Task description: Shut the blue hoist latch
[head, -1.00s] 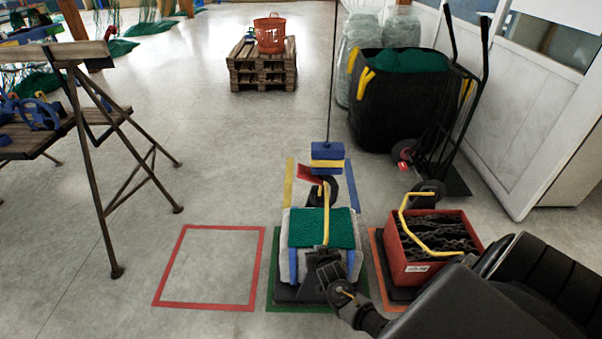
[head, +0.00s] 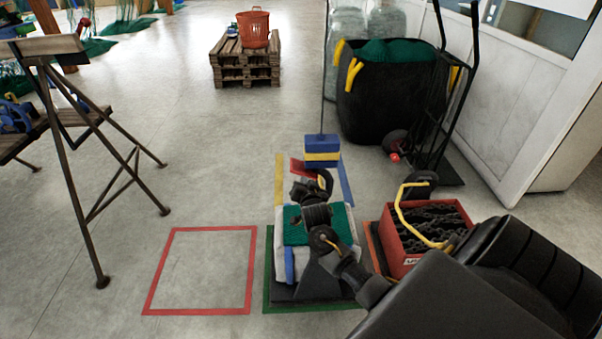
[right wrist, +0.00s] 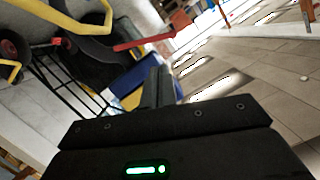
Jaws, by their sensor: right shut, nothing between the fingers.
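The hoist block (head: 322,150), blue with a yellow band, hangs on a thin line in the head view. A black hook (head: 326,180) is below it, and a red latch lever (head: 297,167) sticks out to the left. My right gripper (head: 301,188) is shut and empty, just below the red lever and beside the hook; contact cannot be told. In the right wrist view its fingers (right wrist: 160,86) are together, with the red lever (right wrist: 146,41) beyond them and the blue part of the block (right wrist: 138,78) beside them. My left gripper is out of view.
Below the hook stands a pale load with a green net top (head: 291,232), partly hidden by my right arm. A red crate of chain (head: 408,262) stands to its right. An empty red floor square (head: 249,270) lies left. A trestle (head: 85,180) stands farther left.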

